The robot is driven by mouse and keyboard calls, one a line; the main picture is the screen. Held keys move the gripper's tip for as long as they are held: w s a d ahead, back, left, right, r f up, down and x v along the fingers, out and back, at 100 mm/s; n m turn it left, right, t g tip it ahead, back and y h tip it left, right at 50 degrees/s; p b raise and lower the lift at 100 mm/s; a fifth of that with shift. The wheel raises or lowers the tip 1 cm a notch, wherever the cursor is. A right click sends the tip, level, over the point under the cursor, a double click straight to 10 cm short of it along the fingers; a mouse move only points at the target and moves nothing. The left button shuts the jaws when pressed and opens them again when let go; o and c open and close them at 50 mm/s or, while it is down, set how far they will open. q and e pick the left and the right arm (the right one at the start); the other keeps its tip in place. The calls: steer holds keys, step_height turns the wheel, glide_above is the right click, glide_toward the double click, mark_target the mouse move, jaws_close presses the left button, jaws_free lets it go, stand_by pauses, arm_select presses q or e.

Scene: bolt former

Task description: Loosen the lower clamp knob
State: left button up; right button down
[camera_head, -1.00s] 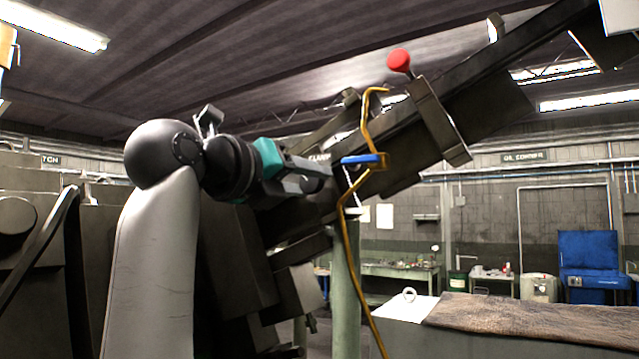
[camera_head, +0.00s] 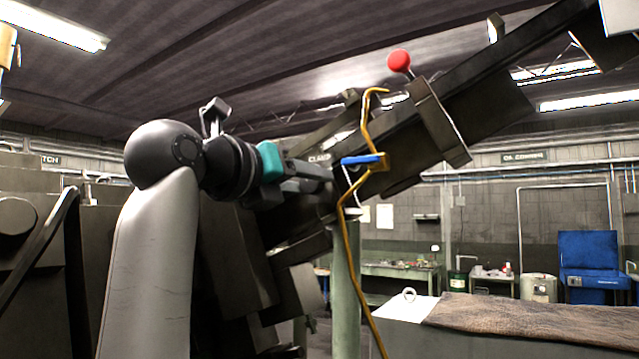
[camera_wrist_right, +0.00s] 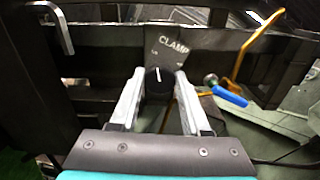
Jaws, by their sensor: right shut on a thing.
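The clamp knob (camera_wrist_right: 158,84) is a dark round knob with a white index line, in the middle of the right wrist view. The line stands nearly upright in that view. A plate lettered CLAMP (camera_wrist_right: 172,46) is just beyond it. My right gripper (camera_wrist_right: 157,88) has its two pale fingers on either side of the knob, shut on it. In the head view my right gripper (camera_head: 328,181) reaches in from the left to the dark inclined machine rail, and the knob is hidden there. My left gripper is in neither view.
A yellow bent pipe (camera_head: 349,240) with a blue-handled valve (camera_head: 362,159) stands just right of my right gripper. A red ball-ended lever (camera_head: 399,61) rises from the rail (camera_head: 470,75). A bench with a brown mat (camera_head: 510,317) is at lower right.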

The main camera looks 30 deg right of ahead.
steer(key=m, duration=0.9)
steer(key=shift+c, duration=1.2)
jaws_free()
steer(key=b+v, duration=0.1)
steer(key=v, duration=0.7)
